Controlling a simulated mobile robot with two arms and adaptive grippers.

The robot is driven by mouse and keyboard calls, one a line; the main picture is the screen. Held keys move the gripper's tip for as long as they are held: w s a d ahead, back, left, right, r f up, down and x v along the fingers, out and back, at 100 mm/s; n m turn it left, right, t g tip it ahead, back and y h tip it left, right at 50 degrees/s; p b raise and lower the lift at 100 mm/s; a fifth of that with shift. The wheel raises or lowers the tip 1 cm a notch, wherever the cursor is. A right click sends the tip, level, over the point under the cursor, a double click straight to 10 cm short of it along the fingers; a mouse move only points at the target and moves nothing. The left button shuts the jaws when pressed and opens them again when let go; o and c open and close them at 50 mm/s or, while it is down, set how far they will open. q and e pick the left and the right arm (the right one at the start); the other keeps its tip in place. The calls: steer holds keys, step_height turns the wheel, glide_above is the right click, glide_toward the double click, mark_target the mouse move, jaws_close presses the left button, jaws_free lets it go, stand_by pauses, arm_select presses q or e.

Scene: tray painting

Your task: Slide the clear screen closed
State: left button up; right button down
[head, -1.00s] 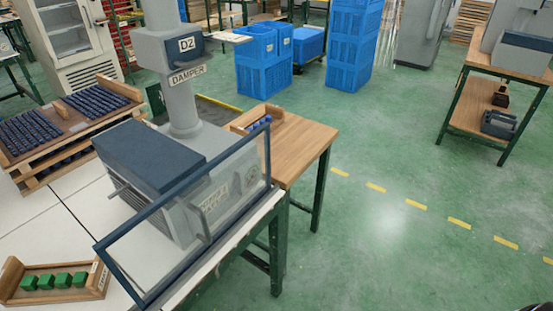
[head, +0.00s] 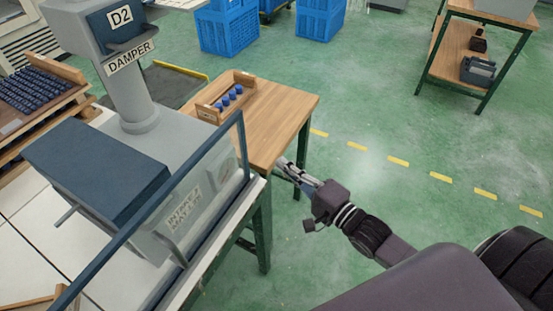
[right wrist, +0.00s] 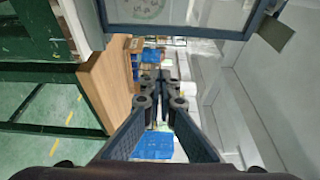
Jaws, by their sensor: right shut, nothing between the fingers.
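The clear screen (head: 224,165) is a transparent pane in a dark blue frame, standing along the front of the grey machine (head: 135,205) labelled DAMPER. Its near left end runs out of the bottom of the head view. In the right wrist view, part of the screen's blue frame (right wrist: 178,30) crosses the top of the picture. My right gripper (head: 281,163) is shut and empty, just right of the screen's far end post and apart from it in the head view. Its closed fingers (right wrist: 162,76) also show in the right wrist view, below the frame. My left gripper is out of view.
A wooden table (head: 285,103) stands beyond the machine, with a wooden tray (head: 206,112) of blue pieces on it. Blue crates (head: 228,32) stand farther back. A wooden workbench (head: 440,62) is at the upper right. The green floor between is clear.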

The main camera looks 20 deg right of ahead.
steer(key=w+a+p, duration=0.2)
steer(key=w+a, duration=0.4)
stand_by(0.5)
steer(key=shift+s, duration=0.1)
